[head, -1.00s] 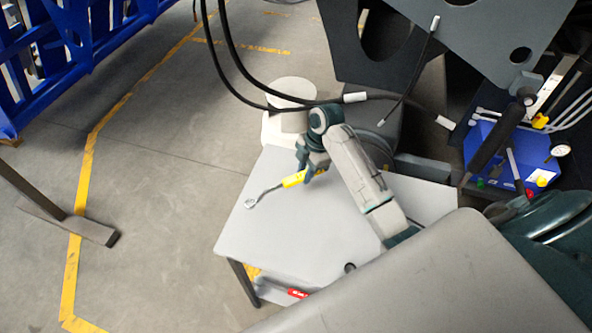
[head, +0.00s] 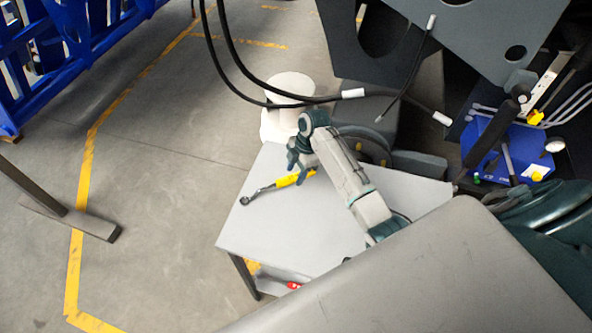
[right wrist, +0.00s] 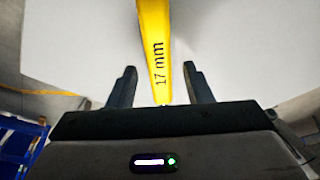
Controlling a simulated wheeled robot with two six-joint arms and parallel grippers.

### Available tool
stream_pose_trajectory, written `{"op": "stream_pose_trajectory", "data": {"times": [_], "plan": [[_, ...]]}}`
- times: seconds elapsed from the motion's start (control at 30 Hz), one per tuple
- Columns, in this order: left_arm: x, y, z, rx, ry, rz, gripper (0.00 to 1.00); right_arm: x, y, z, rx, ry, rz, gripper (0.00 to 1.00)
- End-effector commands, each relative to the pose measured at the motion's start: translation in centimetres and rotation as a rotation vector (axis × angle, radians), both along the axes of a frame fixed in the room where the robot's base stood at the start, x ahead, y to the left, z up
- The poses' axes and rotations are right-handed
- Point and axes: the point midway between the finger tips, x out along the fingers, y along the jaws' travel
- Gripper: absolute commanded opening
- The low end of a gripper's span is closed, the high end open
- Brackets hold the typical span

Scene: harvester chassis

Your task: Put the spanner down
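The spanner has a yellow handle (head: 290,181) and a dark metal end, and appears to lie on the grey table (head: 300,230) near its far left edge. My right gripper (head: 303,172) is at the handle. In the right wrist view the handle, marked "17 mm" (right wrist: 155,45), runs between the two fingers of the right gripper (right wrist: 162,82). There is a gap on each side, so the gripper is open around the handle. My left gripper is not in view.
A white cylindrical object (head: 288,100) stands behind the table. Black cables (head: 270,92) hang above it. A blue box (head: 505,145) with levers is at right. The table's front and middle are clear.

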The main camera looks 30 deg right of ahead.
Motion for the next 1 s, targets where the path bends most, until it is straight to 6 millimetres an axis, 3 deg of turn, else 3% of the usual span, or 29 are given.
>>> {"op": "stream_pose_trajectory", "data": {"times": [0.37, 0.47, 0.8, 1.0], "plan": [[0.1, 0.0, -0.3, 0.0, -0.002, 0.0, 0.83, 0.1, -0.2, 0.6, 0.0, -0.003, -0.001, 0.46], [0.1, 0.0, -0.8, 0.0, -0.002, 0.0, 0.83, 0.1, -0.7, 1.8, -0.002, -0.005, 0.0, 0.46], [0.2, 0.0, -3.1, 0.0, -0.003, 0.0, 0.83, 0.1, -2.7, 8.6, -0.002, -0.005, 0.0, 0.46], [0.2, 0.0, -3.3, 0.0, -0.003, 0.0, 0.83, 0.1, -3.3, 11.1, 0.0, -0.002, -0.001, 0.46]]}}
